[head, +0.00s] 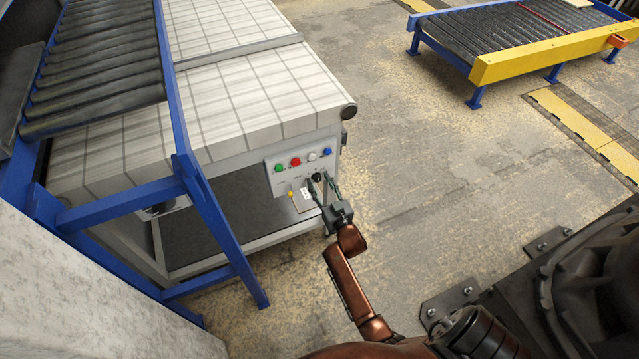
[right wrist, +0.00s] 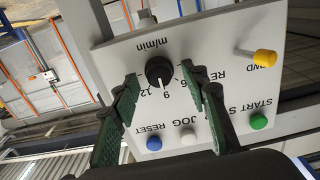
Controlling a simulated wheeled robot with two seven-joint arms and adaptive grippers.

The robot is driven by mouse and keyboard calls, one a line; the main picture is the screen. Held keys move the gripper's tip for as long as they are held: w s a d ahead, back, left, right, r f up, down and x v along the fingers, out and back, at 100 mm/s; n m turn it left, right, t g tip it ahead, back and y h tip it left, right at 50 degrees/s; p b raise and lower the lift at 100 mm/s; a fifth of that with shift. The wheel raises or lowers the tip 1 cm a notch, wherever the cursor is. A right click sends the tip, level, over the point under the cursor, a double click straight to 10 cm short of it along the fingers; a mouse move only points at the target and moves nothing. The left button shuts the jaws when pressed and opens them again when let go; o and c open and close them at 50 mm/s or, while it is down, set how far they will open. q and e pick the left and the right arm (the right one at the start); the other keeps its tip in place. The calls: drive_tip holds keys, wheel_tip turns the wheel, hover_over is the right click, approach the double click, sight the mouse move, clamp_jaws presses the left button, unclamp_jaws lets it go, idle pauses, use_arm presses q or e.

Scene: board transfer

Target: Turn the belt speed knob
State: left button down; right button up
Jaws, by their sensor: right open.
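The belt speed knob (head: 316,177) is a round black knob on the light grey control panel (head: 300,171) at the conveyor's end. In the right wrist view the knob (right wrist: 158,69) has a white pointer line directed near the printed 9, with the label m/min on its far side. My right gripper (head: 320,183) is open in front of the panel. In the right wrist view its two green-padded fingers (right wrist: 160,80) stand either side of the knob, with a visible gap on each side. My left gripper is not in view.
The panel also bears a green button (right wrist: 258,122), a white button (right wrist: 188,136), a blue button (right wrist: 154,144), a red button (head: 295,161) and a yellow-tipped lever (right wrist: 264,57). A blue roller frame (head: 215,220) stands left of the panel.

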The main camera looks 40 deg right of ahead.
drive_tip(key=shift+c, duration=0.6)
clamp_jaws()
